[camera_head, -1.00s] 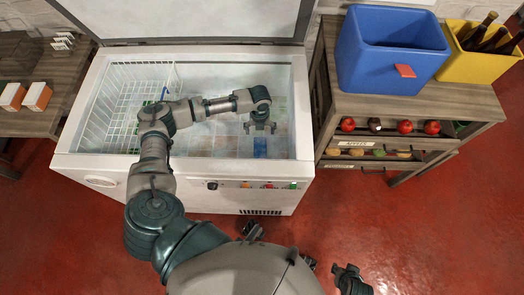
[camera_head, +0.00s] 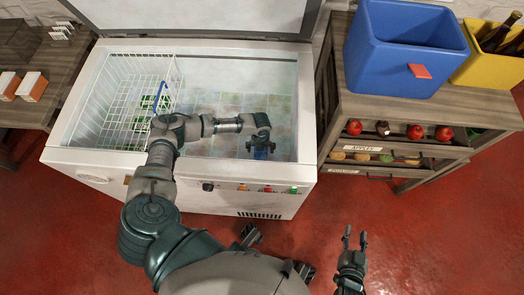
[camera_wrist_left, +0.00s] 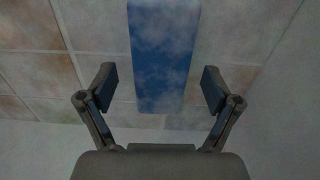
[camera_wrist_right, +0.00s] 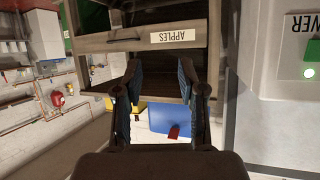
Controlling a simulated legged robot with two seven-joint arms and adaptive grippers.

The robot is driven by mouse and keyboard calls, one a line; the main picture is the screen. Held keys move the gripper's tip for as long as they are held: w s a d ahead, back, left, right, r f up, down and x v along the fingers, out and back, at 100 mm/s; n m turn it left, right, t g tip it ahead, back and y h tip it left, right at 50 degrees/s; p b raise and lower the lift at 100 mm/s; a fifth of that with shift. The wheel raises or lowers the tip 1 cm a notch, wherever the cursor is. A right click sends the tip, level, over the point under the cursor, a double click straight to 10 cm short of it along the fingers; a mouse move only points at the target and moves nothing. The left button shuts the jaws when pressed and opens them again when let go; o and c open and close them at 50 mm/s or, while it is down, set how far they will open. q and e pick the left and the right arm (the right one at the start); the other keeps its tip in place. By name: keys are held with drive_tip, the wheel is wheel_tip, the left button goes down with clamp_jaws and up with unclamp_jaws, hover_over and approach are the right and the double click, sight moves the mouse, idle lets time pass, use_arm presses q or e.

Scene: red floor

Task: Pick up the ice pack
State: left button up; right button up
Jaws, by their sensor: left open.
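The ice pack, a blue slab with a frosty white mottled surface, fills the top middle of the left wrist view (camera_wrist_left: 163,55). It is inside the open chest freezer (camera_head: 190,183). My left gripper (camera_wrist_left: 158,84) is open, with one finger on each side of the pack's near end and a visible gap on both sides. In the head view my left gripper (camera_head: 260,151) reaches down into the freezer and mostly hides the pack. My right gripper (camera_head: 355,240) is open and empty, in front of the freezer above the red floor.
A white wire basket (camera_head: 112,100) with green packages hangs at the freezer's left. The freezer's front wall and raised lid (camera_head: 200,15) bound the space. A wooden shelf (camera_head: 440,110) at the right carries a blue cooler box (camera_head: 385,60) and a yellow crate (camera_head: 485,68) of bottles.

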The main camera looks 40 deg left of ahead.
use_arm(q)
drive_tip(key=shift+f, duration=0.75)
drive_tip(key=c, duration=1.4)
drive_tip(key=shift+r, duration=0.1)
drive_tip(key=shift+c, duration=0.2)
